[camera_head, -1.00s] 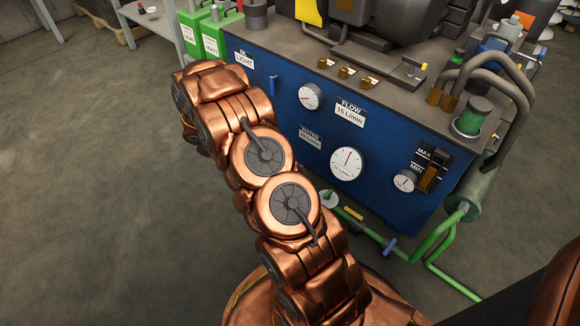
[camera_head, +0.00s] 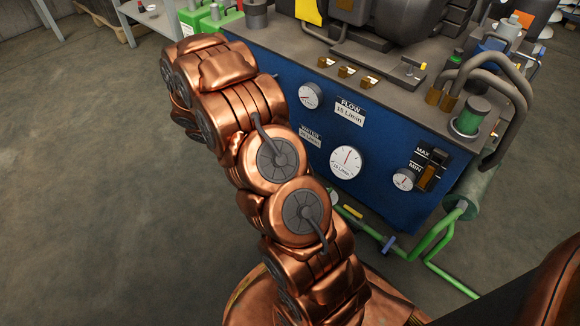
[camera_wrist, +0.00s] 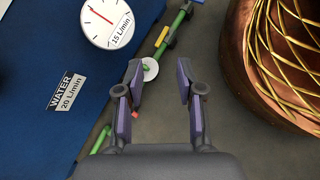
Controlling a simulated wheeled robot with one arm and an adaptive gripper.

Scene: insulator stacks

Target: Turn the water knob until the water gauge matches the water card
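The water card (camera_wrist: 68,92) on the blue panel reads "WATER 20 L/min" in the wrist view; the head view shows it (camera_head: 311,137) beside my arm. The round white gauge (camera_wrist: 107,22) nearby has a red needle and reads "15 L/min"; it also shows in the head view (camera_head: 345,162). A small white disc (camera_wrist: 150,69) on the green pipe, possibly the water knob, lies beyond and between my fingertips, close to the left one. My gripper (camera_wrist: 160,82) is open and empty. In the head view my arm hides it and most of the disc.
A flow card (camera_head: 350,112) and a smaller gauge (camera_head: 310,95) sit higher on the panel. A MAX/MIN lever (camera_head: 428,176) is at the right. Green pipes (camera_head: 440,232) with yellow (camera_head: 353,212) and blue (camera_head: 389,243) handles run along the floor. Floor at left is clear.

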